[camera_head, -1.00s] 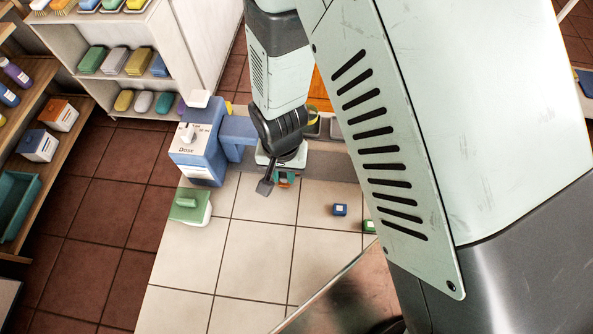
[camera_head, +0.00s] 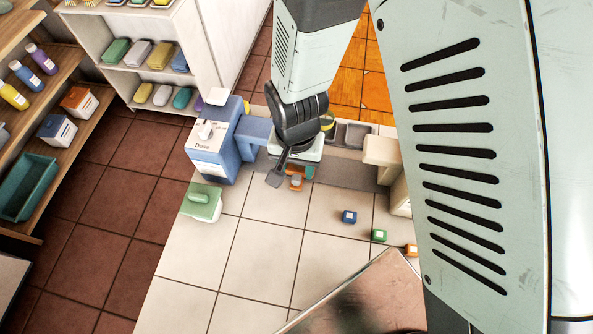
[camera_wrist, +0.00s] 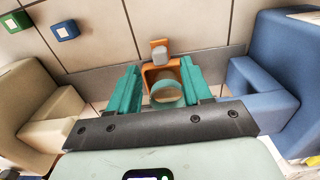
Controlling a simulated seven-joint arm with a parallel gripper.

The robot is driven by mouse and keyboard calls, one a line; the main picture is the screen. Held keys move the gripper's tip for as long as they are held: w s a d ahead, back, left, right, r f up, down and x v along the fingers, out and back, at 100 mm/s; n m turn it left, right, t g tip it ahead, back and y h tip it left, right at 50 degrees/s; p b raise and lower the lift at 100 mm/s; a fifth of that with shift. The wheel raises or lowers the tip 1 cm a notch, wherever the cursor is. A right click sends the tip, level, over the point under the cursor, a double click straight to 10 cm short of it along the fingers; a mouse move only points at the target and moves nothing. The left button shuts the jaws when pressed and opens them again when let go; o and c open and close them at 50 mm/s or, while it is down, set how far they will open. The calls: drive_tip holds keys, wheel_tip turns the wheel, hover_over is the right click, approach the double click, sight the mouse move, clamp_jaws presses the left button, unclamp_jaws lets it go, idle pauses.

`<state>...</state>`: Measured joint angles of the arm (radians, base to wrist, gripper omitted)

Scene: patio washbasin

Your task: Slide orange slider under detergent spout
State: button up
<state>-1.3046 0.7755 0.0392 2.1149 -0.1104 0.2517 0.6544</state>
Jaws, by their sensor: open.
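The orange slider (camera_wrist: 148,74) is in the middle of the wrist view, on a grey strip, with a grey knob (camera_wrist: 161,57) on its far side. A round pale piece with a teal rim (camera_wrist: 166,93) shows within it. My gripper (camera_wrist: 160,70) is open, its teal fingers on either side of the slider; I cannot tell if they touch it. In the head view, my gripper (camera_head: 291,172) partly hides the slider (camera_head: 296,184). A blue dispenser (camera_head: 212,150) with a "Dose" label stands left, its spout arm (camera_head: 253,133) reaching right. It is at right in the wrist view (camera_wrist: 262,75).
A beige dispenser (camera_head: 383,155) stands right of my gripper, partly hidden by my arm. Blue (camera_head: 349,217), green (camera_head: 379,236) and orange (camera_head: 411,250) blocks lie on the tiles. A green-topped box (camera_head: 202,202) is at the left edge. The middle tiles are clear.

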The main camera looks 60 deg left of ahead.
sight(296, 178)
wheel_tip(296, 178, up, 6)
drive_tip(key=shift+r, duration=0.25)
wheel_tip(296, 178, down, 11)
drive_tip(key=m, duration=3.6)
